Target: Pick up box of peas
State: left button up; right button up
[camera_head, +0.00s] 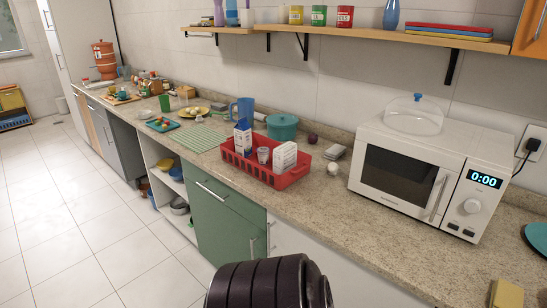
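Two small boxes stand in a red basket (262,178) on the counter: a white one (284,158) at the right end and a white and blue one (242,140) at the left end. Their print is too small to read, so I cannot tell which, if either, is the box of peas. A clear cup (263,155) is between them. Neither gripper shows. A dark ribbed part of my own body fills the bottom middle of the view.
A white microwave (431,179) with a clear dome on top stands right of the basket. A teal pot (282,127) and a blue pitcher (243,111) are behind the basket. A wall shelf (350,32) holds several cans. The counter front (330,205) is clear.

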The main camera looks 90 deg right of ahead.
aim_at(285, 155)
jog(key=k+z, duration=0.15)
jog(key=z, duration=2.6)
